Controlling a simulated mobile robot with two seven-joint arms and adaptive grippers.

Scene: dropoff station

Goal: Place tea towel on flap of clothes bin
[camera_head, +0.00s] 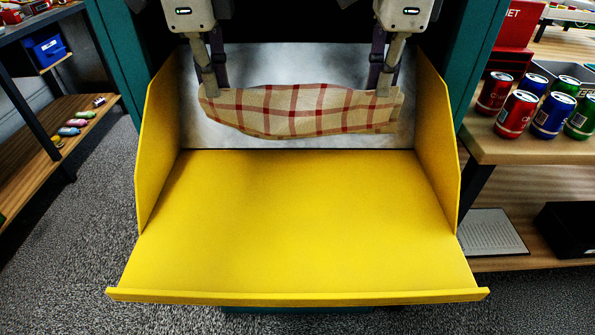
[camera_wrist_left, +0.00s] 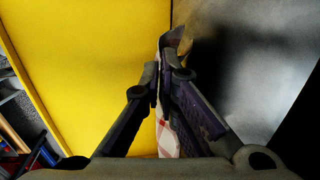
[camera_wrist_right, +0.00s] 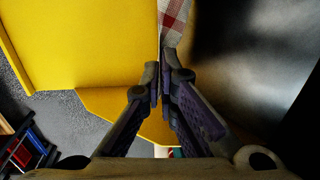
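The tea towel (camera_head: 300,110) is beige with red checks and hangs stretched between my two grippers in the head view, at the back of the bin opening. My left gripper (camera_head: 211,92) is shut on the towel's left end; the cloth also shows between its fingers in the left wrist view (camera_wrist_left: 166,135). My right gripper (camera_head: 384,90) is shut on the right end; the cloth shows past its fingertips in the right wrist view (camera_wrist_right: 173,18). The yellow flap (camera_head: 300,220) of the clothes bin is folded open, bare, in front of and below the towel.
Yellow side panels (camera_head: 160,140) flank the flap, with a raised lip (camera_head: 300,297) at its front edge. Several drink cans (camera_head: 515,114) stand on a wooden shelf at the right. A shelf (camera_head: 60,140) with small items stands at the left.

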